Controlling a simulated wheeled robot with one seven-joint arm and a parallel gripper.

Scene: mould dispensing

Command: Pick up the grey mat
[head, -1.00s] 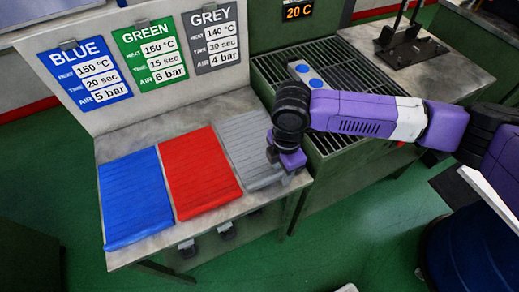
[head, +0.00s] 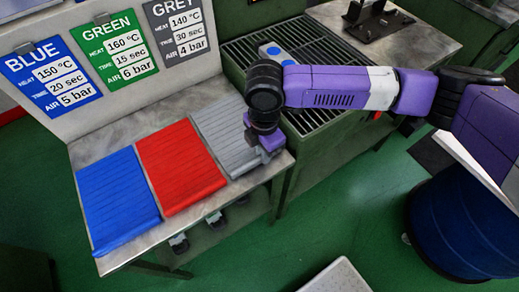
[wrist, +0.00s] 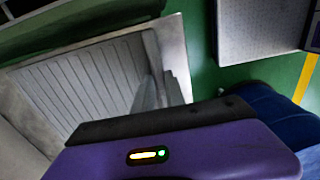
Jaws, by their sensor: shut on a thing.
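The grey mat (head: 222,138) is ribbed and lies on the right part of the metal bench (head: 92,147), beside the red mat. My gripper (head: 268,147) is at the mat's front right edge and is shut on it; the purple gripper body hides that corner. In the wrist view the grey mat (wrist: 75,85) fills the upper left, with a raised fold near the gripper.
A red mat (head: 180,167) and a blue mat (head: 116,200) lie to the left. Signs (head: 115,47) stand behind. A slatted grille unit (head: 315,122) with a blue-buttoned box (head: 275,52) is to the right. A blue drum (head: 460,225) and a pale tray (head: 338,277) are near the front right.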

